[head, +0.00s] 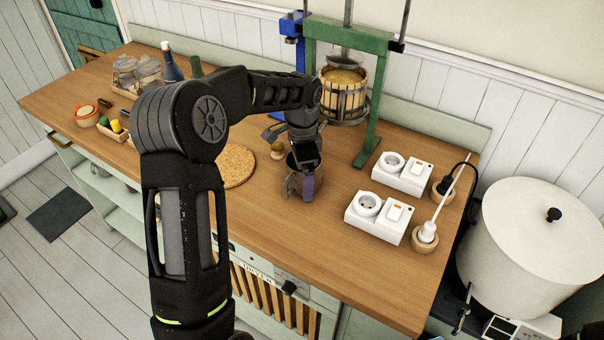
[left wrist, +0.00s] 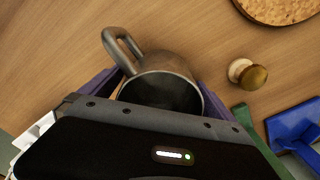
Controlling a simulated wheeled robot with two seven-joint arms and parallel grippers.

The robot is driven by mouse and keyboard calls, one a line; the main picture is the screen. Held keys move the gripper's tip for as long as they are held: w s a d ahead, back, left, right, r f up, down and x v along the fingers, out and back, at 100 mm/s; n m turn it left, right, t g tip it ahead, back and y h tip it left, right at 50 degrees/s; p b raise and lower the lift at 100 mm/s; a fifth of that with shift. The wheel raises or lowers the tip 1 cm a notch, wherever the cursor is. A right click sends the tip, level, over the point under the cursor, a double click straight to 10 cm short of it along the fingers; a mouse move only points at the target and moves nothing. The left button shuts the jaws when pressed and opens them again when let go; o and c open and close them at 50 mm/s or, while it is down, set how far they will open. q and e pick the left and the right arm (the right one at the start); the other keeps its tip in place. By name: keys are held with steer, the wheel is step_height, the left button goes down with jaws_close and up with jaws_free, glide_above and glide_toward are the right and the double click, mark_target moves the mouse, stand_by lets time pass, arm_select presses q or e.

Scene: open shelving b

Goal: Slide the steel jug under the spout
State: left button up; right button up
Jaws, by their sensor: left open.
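The steel jug (left wrist: 172,62) stands on the wooden counter, its handle toward the upper left in the left wrist view. In the head view a little of its grey side (head: 291,181) shows beneath my gripper. My left gripper (head: 302,190) is open, its purple fingers on either side of the jug; the wrist body hides part of the rim. I cannot tell whether the fingers touch it. The press with the slatted wooden basket (head: 343,97) stands behind and to the right, in a green frame (head: 372,118). Its spout is not clearly seen.
A small wooden knob (head: 277,150) stands close to the jug, and a round cork mat (head: 236,166) lies left of it. Two white socket boxes (head: 377,217) sit to the right, with a large white drum (head: 530,235) beyond. Bottles (head: 171,66) stand at the far left.

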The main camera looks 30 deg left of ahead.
arm_select(q)
step_height(320, 180, up, 8)
steer(key=b, duration=0.1)
stand_by(0.5)
stand_by(0.4)
